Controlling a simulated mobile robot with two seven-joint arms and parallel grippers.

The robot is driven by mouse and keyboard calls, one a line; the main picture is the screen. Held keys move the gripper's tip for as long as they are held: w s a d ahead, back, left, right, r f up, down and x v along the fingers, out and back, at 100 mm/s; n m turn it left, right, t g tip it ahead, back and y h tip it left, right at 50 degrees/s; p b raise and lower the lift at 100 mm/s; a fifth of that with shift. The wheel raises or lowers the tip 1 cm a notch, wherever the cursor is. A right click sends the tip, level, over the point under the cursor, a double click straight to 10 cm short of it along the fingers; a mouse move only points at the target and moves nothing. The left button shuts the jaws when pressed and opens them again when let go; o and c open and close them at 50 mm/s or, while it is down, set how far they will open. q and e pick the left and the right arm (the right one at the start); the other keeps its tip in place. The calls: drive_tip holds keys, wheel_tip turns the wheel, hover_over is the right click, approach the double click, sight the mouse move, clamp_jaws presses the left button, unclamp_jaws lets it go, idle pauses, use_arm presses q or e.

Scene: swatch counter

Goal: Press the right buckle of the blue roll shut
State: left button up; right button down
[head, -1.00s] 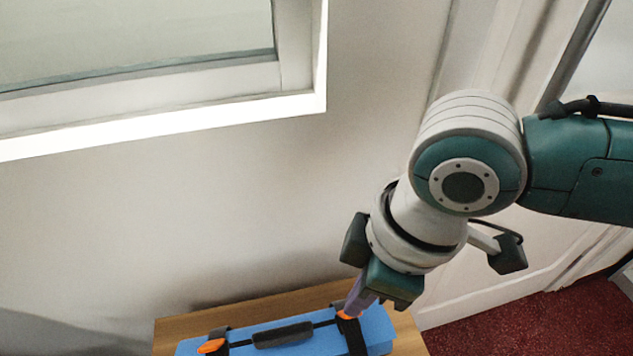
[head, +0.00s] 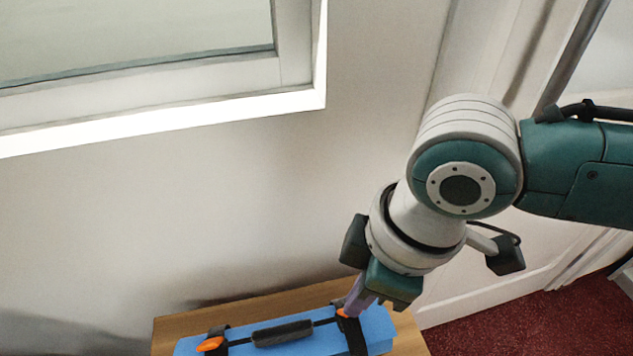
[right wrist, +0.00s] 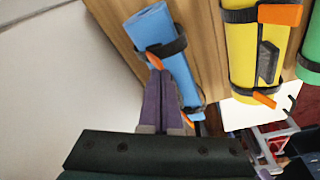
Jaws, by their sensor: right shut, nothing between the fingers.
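The blue roll (head: 376,326) lies on a wooden surface at the bottom of the head view, with a black handle and two dark straps with orange buckles. The left buckle (head: 211,344) is in plain sight. The right buckle (head: 341,313) is partly hidden by the purple fingers of my right gripper (head: 349,313). In the right wrist view the shut, empty fingers (right wrist: 156,72) reach the orange right buckle (right wrist: 153,60) on the blue roll (right wrist: 178,66) and seem to touch it. Whether this buckle lies fully flat I cannot tell. My left gripper is out of view.
In the right wrist view a yellow roll (right wrist: 241,45) and a green roll (right wrist: 309,45) lie beside the blue one on the wooden counter (right wrist: 203,45). A wall and window ledge rise behind the counter in the head view. Red carpet (head: 500,325) shows at lower right.

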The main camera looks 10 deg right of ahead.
sight(347, 329)
drive_tip(key=shift+f, duration=0.45)
drive_tip(key=shift+s+f+b, duration=0.1)
drive_tip(key=shift+f+b, duration=0.35)
drive_tip(key=shift+f, duration=0.15)
drive_tip(key=shift+s+f+b, duration=0.25)
drive_tip(key=shift+f+b, duration=0.4)
drive_tip(key=shift+f, duration=0.55)
drive_tip(key=shift+r, duration=0.1)
wheel_tip(347, 329, up, 8)
drive_tip(key=p, duration=0.8)
drive_tip(key=shift+p, duration=0.35)
